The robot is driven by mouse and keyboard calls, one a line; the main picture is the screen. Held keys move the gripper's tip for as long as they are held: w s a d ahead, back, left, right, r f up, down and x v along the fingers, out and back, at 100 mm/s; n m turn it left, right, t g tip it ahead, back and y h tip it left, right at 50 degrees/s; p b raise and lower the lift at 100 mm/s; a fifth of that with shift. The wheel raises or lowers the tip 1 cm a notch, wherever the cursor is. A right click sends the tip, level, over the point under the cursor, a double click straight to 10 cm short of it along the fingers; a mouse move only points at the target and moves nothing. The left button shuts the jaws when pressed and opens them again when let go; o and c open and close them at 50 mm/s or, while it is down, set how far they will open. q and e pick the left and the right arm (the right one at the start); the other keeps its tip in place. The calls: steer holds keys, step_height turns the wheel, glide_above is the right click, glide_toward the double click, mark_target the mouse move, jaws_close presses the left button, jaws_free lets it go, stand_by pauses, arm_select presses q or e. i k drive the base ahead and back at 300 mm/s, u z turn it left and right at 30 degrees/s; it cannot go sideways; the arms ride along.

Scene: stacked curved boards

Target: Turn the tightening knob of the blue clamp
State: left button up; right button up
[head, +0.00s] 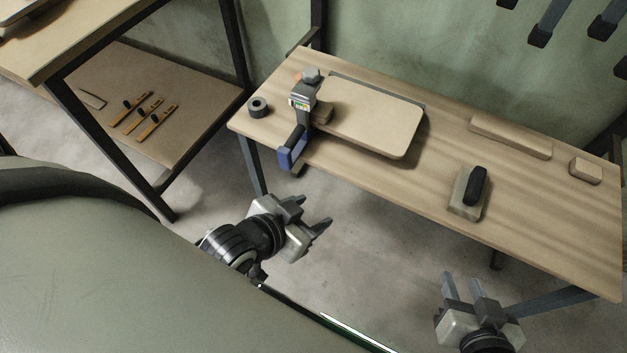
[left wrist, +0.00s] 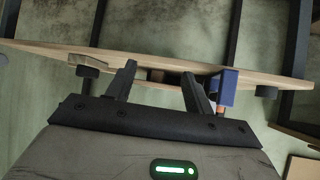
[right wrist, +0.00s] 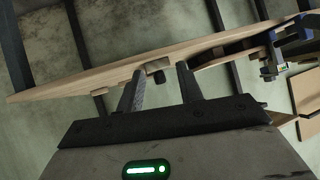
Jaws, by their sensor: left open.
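The blue clamp (head: 290,157) is at the left end of the workbench, gripping the bench edge beside the curved boards (head: 375,115). It has a dark bar, a labelled head and a small orange part. I cannot clearly tell its tightening knob from its other parts. The clamp also shows in the left wrist view (left wrist: 228,88), right of my fingers, and at the right of the right wrist view (right wrist: 268,70). My left gripper (head: 314,210) is open and empty, in front of and below the clamp, apart from it. My right gripper (head: 461,279) is open and empty before the bench's front edge.
The wooden workbench (head: 365,182) also bears a black tape roll (head: 258,107), a block with a black handle (head: 466,190), and wooden pieces (head: 510,136) at the back right. A shelf with several small tools (head: 150,120) stands left. Floor between me and the bench is clear.

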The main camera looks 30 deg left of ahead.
mark_target(311, 74)
steer(key=u, duration=2.9)
steer(key=k, duration=0.75)
steer(key=z, duration=1.2)
steer(key=i, duration=0.4)
steer(key=u, duration=0.05)
